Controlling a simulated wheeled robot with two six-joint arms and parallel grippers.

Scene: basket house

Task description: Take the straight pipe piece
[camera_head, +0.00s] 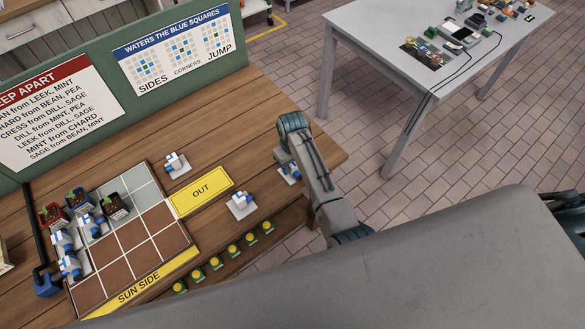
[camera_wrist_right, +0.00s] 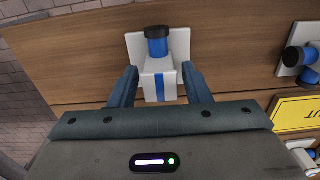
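A white pipe piece with a blue stripe, a blue neck and a black end stands on a square white plate; in the right wrist view this straight pipe piece (camera_wrist_right: 160,80) sits between my fingers. My right gripper (camera_wrist_right: 160,88) is open, one finger on each side, with a visible gap to both sides of the white body. In the head view my right gripper (camera_head: 287,160) reaches down at the table's right end, partly covering the piece (camera_head: 291,177). My left gripper is not in view.
Similar white-blue pieces stand near the OUT label (camera_head: 201,190), one behind it (camera_head: 176,164) and one right of it (camera_head: 240,205). The tiled grid (camera_head: 150,225) holds potted plants and more pieces. Several yellow-green buttons (camera_head: 233,251) line the front edge. A green board (camera_head: 120,105) stands behind.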

